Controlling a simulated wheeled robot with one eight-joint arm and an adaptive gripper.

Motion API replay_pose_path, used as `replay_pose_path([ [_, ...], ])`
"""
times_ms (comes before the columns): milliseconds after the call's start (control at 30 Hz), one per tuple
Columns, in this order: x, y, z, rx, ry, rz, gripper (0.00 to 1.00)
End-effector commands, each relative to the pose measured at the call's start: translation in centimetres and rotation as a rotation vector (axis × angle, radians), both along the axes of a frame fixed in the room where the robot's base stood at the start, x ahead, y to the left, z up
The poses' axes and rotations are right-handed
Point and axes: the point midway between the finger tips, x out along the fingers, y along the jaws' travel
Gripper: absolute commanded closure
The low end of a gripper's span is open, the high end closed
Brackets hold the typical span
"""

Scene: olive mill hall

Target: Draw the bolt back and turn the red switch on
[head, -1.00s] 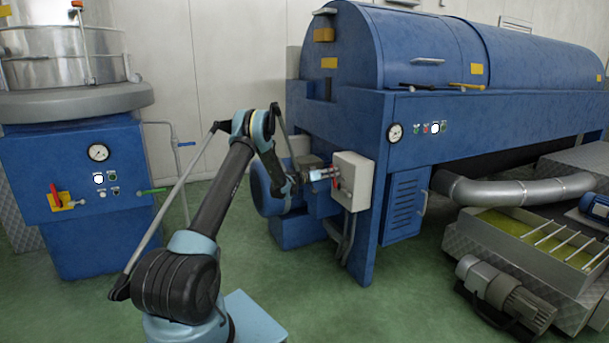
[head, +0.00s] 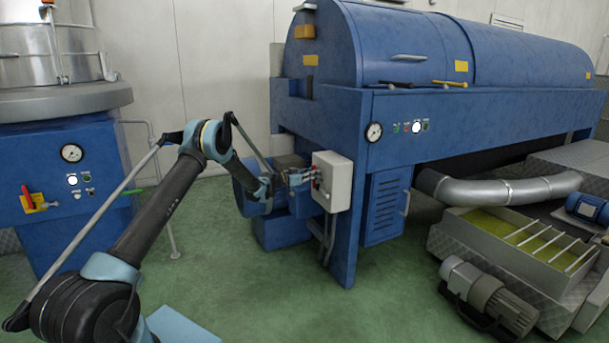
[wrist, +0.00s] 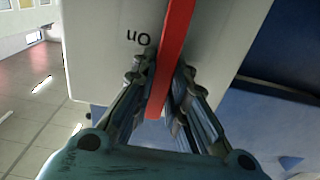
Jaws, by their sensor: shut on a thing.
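A grey switch box (head: 333,180) is fixed to the near end of the large blue machine. My gripper (head: 300,178) is at the left side of this box. In the wrist view the red switch (wrist: 172,55) is a long red lever standing in front of the pale box face (wrist: 110,40). My gripper (wrist: 163,105) is shut on the red lever, with a finger on each side of its near end. The lettering "On" shows upside down on the box face, just left of the lever. I cannot make out the bolt in either view.
The blue machine (head: 470,125) fills the right side, with a silver duct (head: 500,190) and a grey motor (head: 490,295) near the floor. Another blue machine (head: 75,190), with a red lever on a yellow plate, stands at the left.

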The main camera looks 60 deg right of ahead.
Motion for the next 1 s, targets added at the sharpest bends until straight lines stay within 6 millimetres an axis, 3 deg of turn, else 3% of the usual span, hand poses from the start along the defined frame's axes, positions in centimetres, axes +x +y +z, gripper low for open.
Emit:
replay_pose_path([
  [433,-0.81,-0.11,-0.03,-0.005,-0.009,-0.009,1.0],
  [467,-0.84,-0.1,-0.03,-0.005,-0.009,-0.009,0.79],
  [533,-0.86,-0.11,-0.03,-0.005,-0.009,-0.009,0.65],
  [1000,-0.2,0.57,0.0,-0.005,-0.007,-0.007,0.65],
])
